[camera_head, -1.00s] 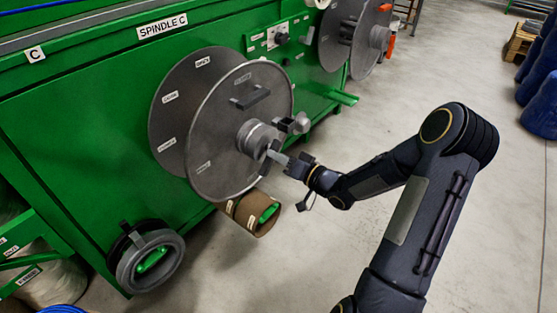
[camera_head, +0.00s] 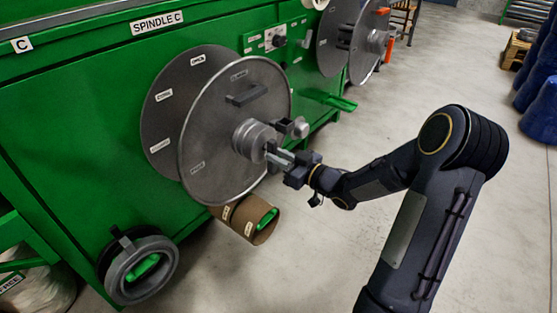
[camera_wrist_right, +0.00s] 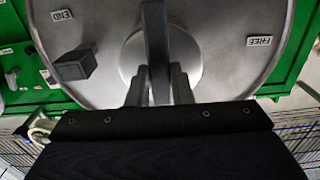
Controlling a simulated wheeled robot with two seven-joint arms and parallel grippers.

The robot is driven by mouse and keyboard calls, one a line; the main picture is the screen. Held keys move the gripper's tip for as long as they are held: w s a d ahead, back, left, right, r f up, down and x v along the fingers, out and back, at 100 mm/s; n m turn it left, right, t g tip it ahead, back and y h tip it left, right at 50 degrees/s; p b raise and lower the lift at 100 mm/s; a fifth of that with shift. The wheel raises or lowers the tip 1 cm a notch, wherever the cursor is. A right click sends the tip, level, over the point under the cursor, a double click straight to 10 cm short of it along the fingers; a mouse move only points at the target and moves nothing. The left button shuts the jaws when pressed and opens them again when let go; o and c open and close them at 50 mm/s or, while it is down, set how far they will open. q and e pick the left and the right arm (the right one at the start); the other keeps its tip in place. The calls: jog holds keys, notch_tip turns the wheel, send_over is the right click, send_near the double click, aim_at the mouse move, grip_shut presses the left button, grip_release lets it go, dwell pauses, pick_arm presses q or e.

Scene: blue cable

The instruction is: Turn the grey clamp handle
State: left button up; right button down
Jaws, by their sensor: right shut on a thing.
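The grey reel (camera_head: 215,150) with its large round flange faces me on the green machine. At its centre is a round grey clamp hub (camera_head: 252,140). My right gripper (camera_head: 277,156) is at the front of this hub, reaching in from the right. In the right wrist view the clamp handle (camera_wrist_right: 156,40) is a dark grey bar crossing the hub (camera_wrist_right: 130,50). The bar runs down between the two fingers of my right gripper (camera_wrist_right: 159,85), which is shut on it. The handle is mostly hidden by the gripper in the head view. My left gripper is not in view.
A brown cardboard core (camera_head: 246,219) sticks out below the reel. A grey ring with a green centre (camera_head: 142,266) is at lower left. Another reel (camera_head: 369,42) and a control panel (camera_head: 275,41) are farther along. The floor (camera_head: 330,250) beside my arm is clear.

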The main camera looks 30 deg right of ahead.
jog(key=shift+f, duration=0.1)
dwell(0.5)
jog(key=c, duration=1.3)
grip_release()
jog(key=p+v, duration=0.2)
jog(key=v, duration=0.6)
jog(key=shift+w, duration=0.1)
